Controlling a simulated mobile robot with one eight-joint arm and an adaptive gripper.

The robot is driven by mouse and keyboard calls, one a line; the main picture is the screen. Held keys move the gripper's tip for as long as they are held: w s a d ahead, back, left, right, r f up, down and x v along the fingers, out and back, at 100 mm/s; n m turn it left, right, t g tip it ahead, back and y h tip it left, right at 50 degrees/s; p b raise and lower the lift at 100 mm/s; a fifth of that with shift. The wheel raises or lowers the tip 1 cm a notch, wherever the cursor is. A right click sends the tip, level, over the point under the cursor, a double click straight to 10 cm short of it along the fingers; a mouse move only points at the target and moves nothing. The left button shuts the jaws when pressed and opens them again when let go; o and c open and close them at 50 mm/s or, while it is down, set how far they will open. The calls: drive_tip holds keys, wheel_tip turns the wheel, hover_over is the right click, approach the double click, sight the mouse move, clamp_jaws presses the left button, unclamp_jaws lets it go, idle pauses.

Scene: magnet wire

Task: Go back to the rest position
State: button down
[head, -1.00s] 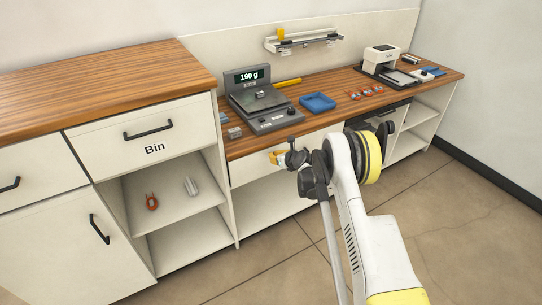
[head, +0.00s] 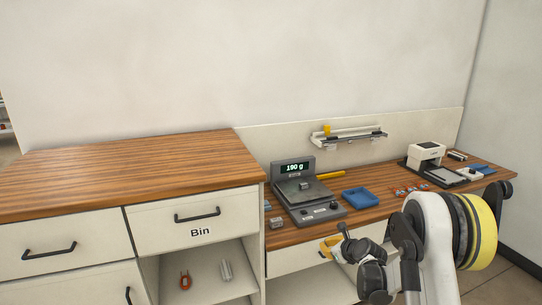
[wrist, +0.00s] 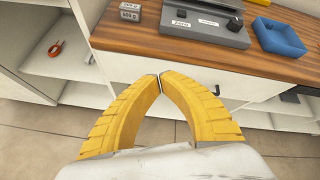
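My gripper (wrist: 160,82) has two yellow fingers whose tips meet in the wrist view. It is shut, with nothing seen between the fingers. In the head view my gripper (head: 329,246) shows small and yellow in front of the workbench, below the scale (head: 305,190). It is apart from the worktop and hangs over the floor side of the bench in the wrist view. My arm fills the lower right of the head view and hides part of the bench front.
The Bin drawer (head: 195,220) is closed. A red horseshoe magnet (head: 185,281) lies on the shelf below. The floor ahead of the bench looks clear.

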drive_tip(key=s+a+r+n+g+h, duration=0.1)
drive_tip(key=s+a+r+n, duration=0.1)
drive_tip(key=s+r+n, duration=0.65)
drive_tip(key=s+a+r+n+g, duration=0.15)
drive_tip(key=s+r+n, duration=0.35)
drive_tip(key=s+r, duration=0.5)
drive_tip(key=s+r+n+g+h, duration=0.1)
drive_tip(key=s+r+n+h, duration=0.1)
drive_tip(key=s+n, duration=1.3)
drive_tip(key=s, duration=1)
